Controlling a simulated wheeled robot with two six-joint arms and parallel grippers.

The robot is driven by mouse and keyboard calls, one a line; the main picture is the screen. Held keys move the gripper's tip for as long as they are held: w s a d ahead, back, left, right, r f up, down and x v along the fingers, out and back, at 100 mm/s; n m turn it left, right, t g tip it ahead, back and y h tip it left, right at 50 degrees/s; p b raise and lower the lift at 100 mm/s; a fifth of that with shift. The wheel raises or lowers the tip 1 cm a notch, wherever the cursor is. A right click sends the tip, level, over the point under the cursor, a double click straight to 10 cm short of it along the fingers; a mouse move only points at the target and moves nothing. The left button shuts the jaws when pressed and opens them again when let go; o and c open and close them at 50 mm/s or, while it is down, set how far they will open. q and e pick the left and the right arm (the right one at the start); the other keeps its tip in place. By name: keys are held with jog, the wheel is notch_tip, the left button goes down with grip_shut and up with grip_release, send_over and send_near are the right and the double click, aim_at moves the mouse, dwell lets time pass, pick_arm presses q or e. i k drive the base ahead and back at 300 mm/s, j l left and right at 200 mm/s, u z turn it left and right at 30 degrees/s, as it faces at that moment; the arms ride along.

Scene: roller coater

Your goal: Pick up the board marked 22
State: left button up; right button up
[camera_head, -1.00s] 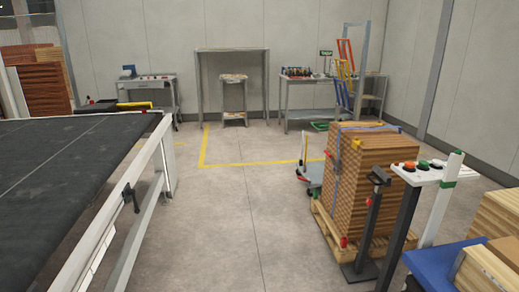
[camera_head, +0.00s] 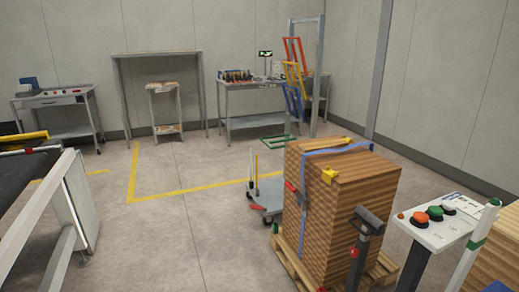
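I cannot make out a board marked 22 in the head view. A strapped stack of brown boards (camera_head: 338,222) stands on a wooden pallet (camera_head: 290,262) right of centre, with a blue strap and yellow corner pieces. No number can be read on it. More light wooden boards (camera_head: 497,252) show at the right edge, partly cut off. Neither of my grippers is in view.
A black conveyor (camera_head: 22,180) with a pale frame is at the left. A button panel (camera_head: 436,224) stands at the right front. A trolley (camera_head: 266,196) is behind the stack. Work tables (camera_head: 250,121) line the back wall. The floor (camera_head: 175,235) between is clear.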

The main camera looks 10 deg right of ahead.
aim_at(332, 144)
jog(key=i+z, duration=0.1)
jog(key=i, duration=1.6)
jog(key=i+l+z, duration=0.1)
jog(key=i+z, duration=0.55)
jog(key=z, duration=0.2)
jog(key=i+j+z, duration=0.15)
jog(key=i+z, duration=0.3)
jog(key=i+j+z, duration=0.2)
jog(key=z, duration=0.25)
